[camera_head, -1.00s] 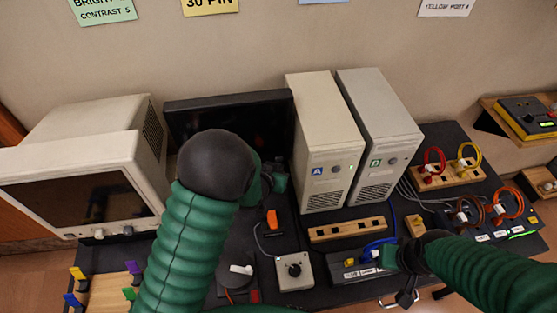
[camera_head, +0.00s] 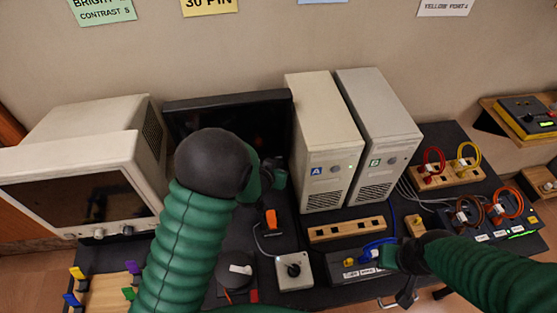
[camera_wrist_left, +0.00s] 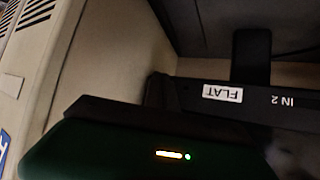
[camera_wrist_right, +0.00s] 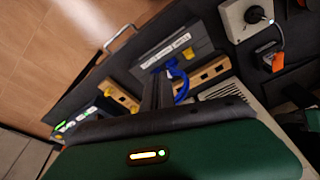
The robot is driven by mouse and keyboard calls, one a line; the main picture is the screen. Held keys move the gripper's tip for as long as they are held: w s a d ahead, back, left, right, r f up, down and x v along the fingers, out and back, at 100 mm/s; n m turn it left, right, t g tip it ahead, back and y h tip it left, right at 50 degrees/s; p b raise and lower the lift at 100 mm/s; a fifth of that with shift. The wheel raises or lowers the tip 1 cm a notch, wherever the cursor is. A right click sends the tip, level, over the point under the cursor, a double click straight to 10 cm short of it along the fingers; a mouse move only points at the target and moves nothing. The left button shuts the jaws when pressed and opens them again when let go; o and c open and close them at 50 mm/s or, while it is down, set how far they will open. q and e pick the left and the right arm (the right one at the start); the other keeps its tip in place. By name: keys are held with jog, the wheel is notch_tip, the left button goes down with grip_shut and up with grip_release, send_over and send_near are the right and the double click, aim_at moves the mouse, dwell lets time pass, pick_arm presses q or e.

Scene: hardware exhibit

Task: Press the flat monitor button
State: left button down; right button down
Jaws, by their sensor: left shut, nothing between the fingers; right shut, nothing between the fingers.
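The flat monitor (camera_head: 270,118) is a thin dark screen standing at the back, left of the two computer towers. My left arm covers much of its lower part. My left gripper (camera_head: 275,172) is in front of the monitor's lower right part. In the left wrist view, a dark strip with a white FLAT label (camera_wrist_left: 222,93) and an IN 2 label (camera_wrist_left: 287,102) lies just beyond my shut fingers (camera_wrist_left: 160,88). I cannot make out the button itself. My right gripper (camera_head: 408,292) is shut and empty over the front right of the table; its fingers also show in the right wrist view (camera_wrist_right: 157,88).
Two beige towers (camera_head: 325,150) stand right of my left gripper. A bulky beige monitor (camera_head: 75,165) stands at the left. A grey box with a black knob (camera_head: 294,271), an orange switch (camera_head: 271,219) and a wooden socket strip (camera_head: 347,229) lie in front.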

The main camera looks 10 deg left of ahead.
pick_arm(q)
jog(key=shift+w+d, duration=0.15)
jog(key=shift+s, duration=0.6)
jog(key=shift+d, duration=0.1)
jog(key=s, duration=0.1)
jog(key=s+d, duration=0.1)
jog(key=s, duration=0.1)
jog(key=s+d, duration=0.1)
jog(key=s, duration=0.1)
jog(key=shift+s+d, duration=0.15)
jog(key=shift+s, duration=0.1)
